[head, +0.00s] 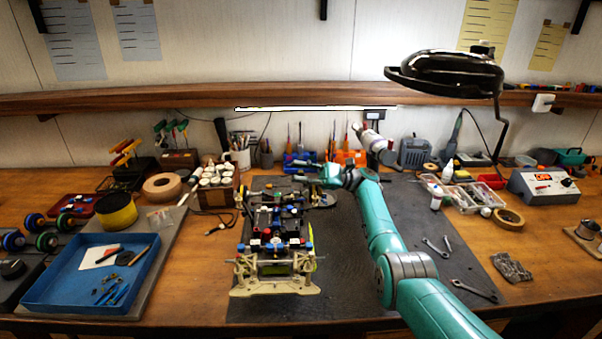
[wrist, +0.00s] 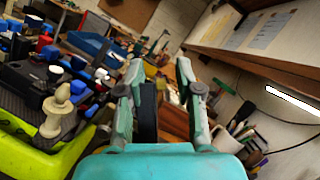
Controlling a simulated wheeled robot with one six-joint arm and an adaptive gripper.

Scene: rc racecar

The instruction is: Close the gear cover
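The RC racecar chassis (head: 275,270) sits on the dark mat in the head view, with its cream bumper toward me and red, blue and black parts along its middle. Its side with a yellow-green edge (wrist: 25,160) fills the left of the wrist view. My gripper (head: 302,172) is over the far end of the car. In the wrist view my gripper (wrist: 160,68) has its two fingers apart. A dark upright disc-like part (wrist: 148,112) shows between them, close to the left finger; I cannot tell whether it touches. I cannot clearly make out the gear cover.
A blue tray (head: 60,290) with tools lies at the left. A wooden rack of small white bottles (head: 216,190) stands left of the car. Wrenches (head: 470,290) lie on the mat at the right. A pen cup (wrist: 225,145) and the wall are near my gripper.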

